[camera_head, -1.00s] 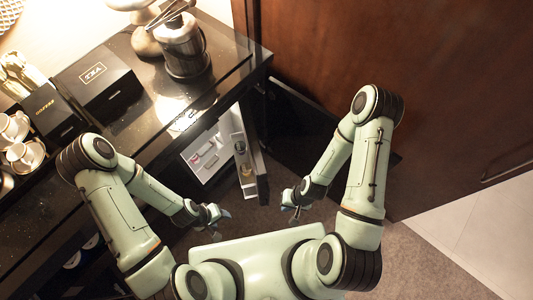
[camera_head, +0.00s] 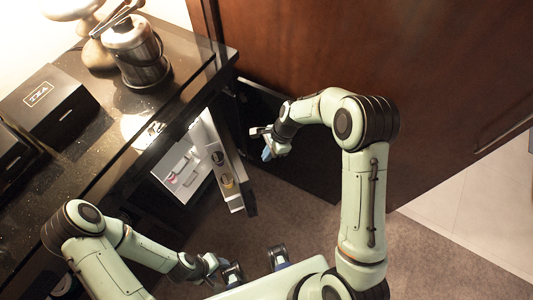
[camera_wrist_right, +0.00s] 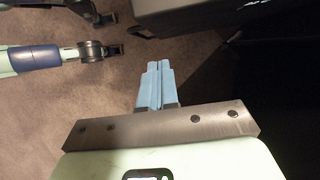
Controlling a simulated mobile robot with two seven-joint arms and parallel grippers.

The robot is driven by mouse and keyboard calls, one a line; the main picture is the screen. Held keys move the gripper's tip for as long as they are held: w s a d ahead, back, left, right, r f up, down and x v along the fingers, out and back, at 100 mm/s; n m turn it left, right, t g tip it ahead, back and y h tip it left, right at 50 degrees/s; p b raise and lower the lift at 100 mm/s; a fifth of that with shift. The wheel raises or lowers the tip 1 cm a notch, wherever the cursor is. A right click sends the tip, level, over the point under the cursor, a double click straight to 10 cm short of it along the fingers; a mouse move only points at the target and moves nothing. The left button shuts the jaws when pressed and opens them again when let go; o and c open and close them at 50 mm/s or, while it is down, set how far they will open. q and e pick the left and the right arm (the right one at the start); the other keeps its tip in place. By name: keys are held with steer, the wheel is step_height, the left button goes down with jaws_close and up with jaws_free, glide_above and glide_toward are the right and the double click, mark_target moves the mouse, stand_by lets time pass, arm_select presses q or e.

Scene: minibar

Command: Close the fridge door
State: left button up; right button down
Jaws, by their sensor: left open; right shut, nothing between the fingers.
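The fridge (camera_head: 172,186) is under the dark counter in the head view, with its lit white inside showing. Its door (camera_head: 236,197) stands open, and its inner shelves hold small items. My right gripper (camera_head: 267,153) is shut and empty, to the right of the door and apart from it in the picture. Its blue fingers (camera_wrist_right: 155,85) are together in the right wrist view. A dark grey panel (camera_wrist_right: 190,14) at the top of that view is probably the door. My left gripper (camera_head: 215,264) is open and empty, low and in front of the fridge.
The counter (camera_head: 100,165) holds a black tea box (camera_head: 48,105) and a metal ice bucket (camera_head: 138,55). A black panel (camera_head: 310,165) and a brown wooden wall (camera_head: 400,50) stand behind my right arm.

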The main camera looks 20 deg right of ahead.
arm_select(q)
steer(key=shift+r, duration=0.1)
arm_select(e)
steer(key=a+f, duration=0.6)
steer(key=shift+s+a, duration=0.15)
steer(key=shift+a, duration=0.05)
